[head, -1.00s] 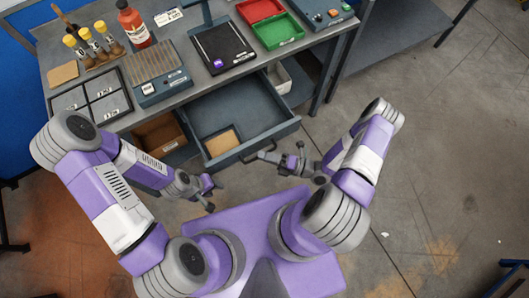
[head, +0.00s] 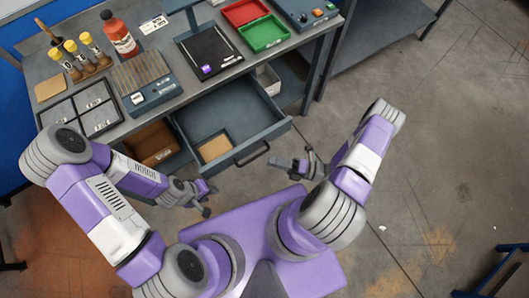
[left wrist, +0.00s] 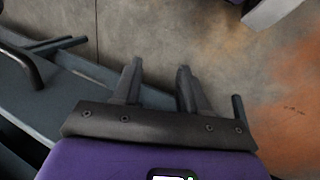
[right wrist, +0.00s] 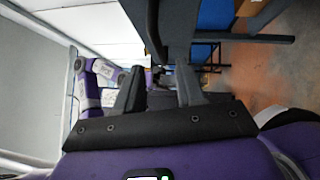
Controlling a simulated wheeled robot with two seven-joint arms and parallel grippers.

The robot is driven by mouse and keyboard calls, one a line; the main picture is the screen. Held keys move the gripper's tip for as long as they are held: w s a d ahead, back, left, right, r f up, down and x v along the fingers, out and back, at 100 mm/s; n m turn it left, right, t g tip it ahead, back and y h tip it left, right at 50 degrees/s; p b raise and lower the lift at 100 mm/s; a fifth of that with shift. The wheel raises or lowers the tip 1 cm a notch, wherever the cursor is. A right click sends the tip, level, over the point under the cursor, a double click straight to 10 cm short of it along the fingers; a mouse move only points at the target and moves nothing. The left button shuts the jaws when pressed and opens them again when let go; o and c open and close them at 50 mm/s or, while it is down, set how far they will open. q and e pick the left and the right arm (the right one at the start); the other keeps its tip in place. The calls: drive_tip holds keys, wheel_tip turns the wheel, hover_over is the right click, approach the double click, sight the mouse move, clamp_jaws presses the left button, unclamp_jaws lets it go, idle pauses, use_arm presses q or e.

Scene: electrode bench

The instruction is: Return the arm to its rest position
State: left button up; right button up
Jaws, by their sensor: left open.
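My left gripper (head: 210,198) hangs at the left above my purple base, in front of the bench and short of the open drawer. My right gripper (head: 280,163) is to the right, beside the front right corner of the drawer. The right wrist view shows its fingers (right wrist: 158,90) apart and nothing gripped. Both arms are bent, with the elbows out to the sides.
The drawer (head: 237,160) stands pulled out with a tan pad (head: 215,146) inside. The bench top holds a sauce-red bottle (head: 120,38), a black scale (head: 207,52), red (head: 243,12) and green (head: 262,34) trays and a divided tray (head: 82,110).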

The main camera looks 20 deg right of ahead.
drive_tip(key=shift+s+d+f, duration=0.1)
drive_tip(key=shift+s+d, duration=0.3)
drive_tip(key=shift+d, duration=0.2)
drive_tip(key=shift+a, duration=0.1)
drive_tip(key=s+a+f+n+g+h, duration=0.25)
drive_tip(key=s+n+g+h, duration=0.4)
drive_tip(key=n, duration=0.75)
drive_tip(key=s+a+f+n+g+h, duration=0.2)
drive_tip(key=s+a+n+g+h, duration=0.15)
drive_tip(key=n+g, duration=0.75)
drive_tip(key=w+a+r+n+t+h, duration=0.1)
drive_tip(key=w+r+n+t+h, duration=0.1)
drive_tip(key=w+n+t, duration=0.5)
drive_tip(key=w+n, duration=0.2)
drive_tip(key=n, duration=0.4)
drive_tip(key=shift+w+a+r+n, duration=0.2)
drive_tip(key=shift+w+a+n, duration=0.1)
drive_tip(key=shift+w+a, duration=0.1)
